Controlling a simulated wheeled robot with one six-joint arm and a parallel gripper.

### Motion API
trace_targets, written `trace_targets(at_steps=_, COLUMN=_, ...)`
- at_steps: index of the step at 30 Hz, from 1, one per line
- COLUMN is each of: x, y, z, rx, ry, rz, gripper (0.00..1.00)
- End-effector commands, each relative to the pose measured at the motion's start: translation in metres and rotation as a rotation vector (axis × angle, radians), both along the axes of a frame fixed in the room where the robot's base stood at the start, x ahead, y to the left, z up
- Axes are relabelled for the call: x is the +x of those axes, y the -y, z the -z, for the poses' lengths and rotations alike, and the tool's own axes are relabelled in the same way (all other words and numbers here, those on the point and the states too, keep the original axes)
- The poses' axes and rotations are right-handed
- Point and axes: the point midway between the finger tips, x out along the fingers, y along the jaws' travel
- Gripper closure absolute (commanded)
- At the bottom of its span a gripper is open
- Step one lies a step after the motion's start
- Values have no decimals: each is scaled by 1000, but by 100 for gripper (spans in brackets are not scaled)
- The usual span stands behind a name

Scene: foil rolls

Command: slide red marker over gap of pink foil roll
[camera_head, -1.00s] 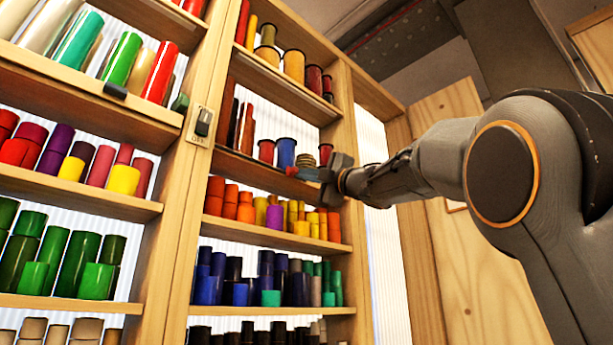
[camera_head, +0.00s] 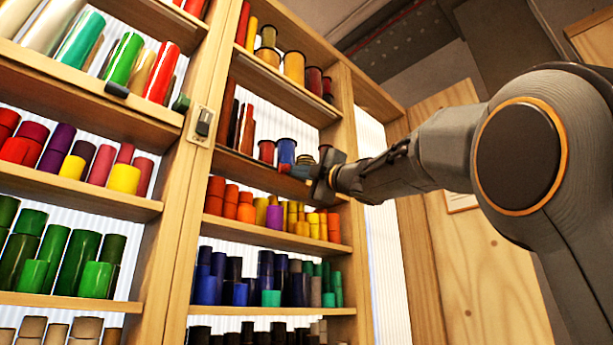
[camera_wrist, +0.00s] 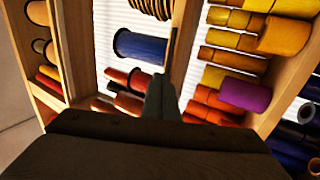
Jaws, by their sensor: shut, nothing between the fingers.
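My gripper (camera_head: 296,171) is in front of the right-hand bay, at the edge of the shelf that holds the blue spool. Its fingers are shut with nothing between them. The wrist view shows the closed fingertips (camera_wrist: 162,92) between the blue spool and the yellow and orange rolls. A small reddish spot shows at the fingertips in the head view; I cannot tell whether it is the red marker. Pink foil rolls (camera_head: 102,165) stand on the second shelf of the left bay, beside a yellow roll. I cannot make out a clear gap among them.
A wooden upright (camera_head: 190,190) with a dark switch (camera_head: 204,122) separates the bays. A dark clip (camera_head: 116,90) and a green clip (camera_head: 181,103) sit on the upper left shelf edge. The blue spool (camera_head: 287,151) is close behind my fingers. Space before the left bay looks free.

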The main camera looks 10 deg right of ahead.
Motion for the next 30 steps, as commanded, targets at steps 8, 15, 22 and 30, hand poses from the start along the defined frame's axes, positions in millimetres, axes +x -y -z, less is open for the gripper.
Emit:
trace_targets(at_steps=8, x=0, y=0, z=0, rx=0, ry=0, rz=0, gripper=100)
trace_targets(at_steps=15, x=-3, y=-5, z=0, rx=0, ry=0, rz=0, gripper=100)
trace_targets(at_steps=22, x=-7, y=-11, z=1, rx=0, ry=-1, rz=0, gripper=100)
trace_targets(at_steps=30, x=-12, y=-18, z=0, rx=0, ry=0, rz=-1, gripper=100)
